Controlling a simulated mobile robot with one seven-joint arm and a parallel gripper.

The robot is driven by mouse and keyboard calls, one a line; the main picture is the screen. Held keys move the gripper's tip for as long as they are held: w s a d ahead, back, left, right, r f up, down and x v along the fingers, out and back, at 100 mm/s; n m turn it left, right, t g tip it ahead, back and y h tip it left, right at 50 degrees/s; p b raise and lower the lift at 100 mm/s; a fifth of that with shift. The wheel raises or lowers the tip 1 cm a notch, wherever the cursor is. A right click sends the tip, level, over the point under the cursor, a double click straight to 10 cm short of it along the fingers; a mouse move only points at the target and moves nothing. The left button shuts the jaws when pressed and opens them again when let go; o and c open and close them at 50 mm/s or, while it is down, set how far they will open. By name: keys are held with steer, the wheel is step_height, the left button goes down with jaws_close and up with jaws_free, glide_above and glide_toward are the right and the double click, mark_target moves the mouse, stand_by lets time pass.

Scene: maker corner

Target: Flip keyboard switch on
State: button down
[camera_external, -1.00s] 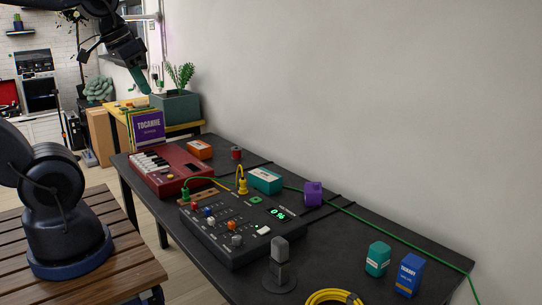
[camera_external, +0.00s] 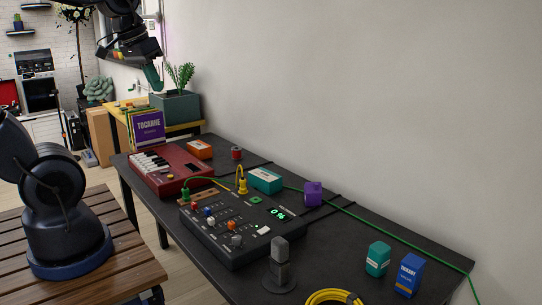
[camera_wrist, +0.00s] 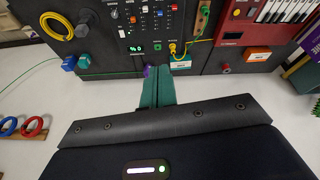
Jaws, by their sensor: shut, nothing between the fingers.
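The red keyboard (camera_external: 172,178) with white keys lies at the far left end of the dark table. It also shows at the top right of the wrist view (camera_wrist: 232,27), partly cut off by the frame edge. Its switch is too small to tell in either view. My gripper (camera_external: 154,78) has green fingers and hangs in the air, well above the table and apart from the keyboard. In the wrist view the fingers (camera_wrist: 158,84) are together with nothing between them.
A black mixer (camera_external: 235,247) with knobs and a lit display sits beside the keyboard, cables running nearby. An orange box (camera_external: 200,149), teal box (camera_external: 265,180) and purple item (camera_external: 313,194) stand behind. A microphone (camera_external: 280,268) stands in front. A planter (camera_external: 176,106) stands beyond the table.

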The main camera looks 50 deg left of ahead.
steer(key=w+a+f+n+g, duration=0.1)
steer(key=w+a+f+n, duration=0.25)
steer(key=w+a, duration=0.4)
steer(key=n+g, duration=0.4)
steer(key=n, duration=0.9)
glide_above(161, 171)
steer(key=w, duration=0.2)
step_height(161, 171, down, 21)
steer(key=shift+m, duration=0.25)
steer(key=f, duration=0.4)
steer(key=s+f, duration=0.1)
steer(key=f, duration=0.9)
steer(key=shift+s, duration=0.35)
